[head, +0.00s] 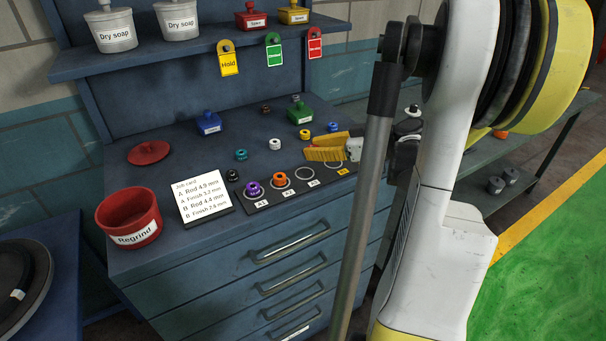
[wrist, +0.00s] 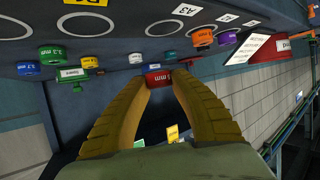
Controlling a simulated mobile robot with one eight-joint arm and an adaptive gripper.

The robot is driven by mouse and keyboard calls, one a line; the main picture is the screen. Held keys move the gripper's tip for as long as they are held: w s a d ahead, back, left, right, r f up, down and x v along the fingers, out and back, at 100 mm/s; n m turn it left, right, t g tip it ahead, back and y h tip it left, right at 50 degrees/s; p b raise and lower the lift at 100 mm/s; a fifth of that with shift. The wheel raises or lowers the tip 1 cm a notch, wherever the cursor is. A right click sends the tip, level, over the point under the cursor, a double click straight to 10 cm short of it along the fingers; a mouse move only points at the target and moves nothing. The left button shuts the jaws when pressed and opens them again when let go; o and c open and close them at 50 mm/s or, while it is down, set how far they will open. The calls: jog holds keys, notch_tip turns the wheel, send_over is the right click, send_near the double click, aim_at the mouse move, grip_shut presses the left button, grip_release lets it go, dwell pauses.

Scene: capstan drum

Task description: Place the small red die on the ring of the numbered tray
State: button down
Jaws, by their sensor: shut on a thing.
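The small red die (wrist: 158,78), with partly legible "mm" lettering, is between my yellow fingertips in the wrist view. My gripper (wrist: 165,80) is shut on it. In the head view my gripper (head: 322,150) is over the bench by the right end of the numbered tray (head: 273,201), and the red die cannot be made out there. The dark tray has rings in a row. A purple die (head: 251,187) is at A1 and an orange die (head: 280,179) at A2. The third ring (head: 304,173) is empty. The yellow-labelled end ring (wrist: 87,23) is empty in the wrist view.
Several small dies, including a white one (head: 275,144) and a teal one (head: 241,154), stand behind the tray. A job card (head: 205,201) and the red Regrind bin (head: 130,218) are left of it. Blue (head: 208,123) and green (head: 300,114) lidded boxes stand farther back.

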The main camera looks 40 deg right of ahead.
aim_at(305, 174)
jog(key=shift+w+a+f+b, duration=0.2)
jog(key=shift+a+f, duration=0.2)
jog(key=shift+a, duration=0.2)
jog(key=shift+w+a+f+b, duration=0.2)
jog(key=shift+a+f, duration=0.2)
jog(key=shift+a, duration=0.15)
notch_tip(305, 174, down, 4)
jog(key=shift+b, duration=1)
jog(key=shift+r, duration=0.15)
jog(key=c, duration=1.6)
grip_release()
jog(key=shift+f, duration=0.2)
jog(key=o, duration=0.4)
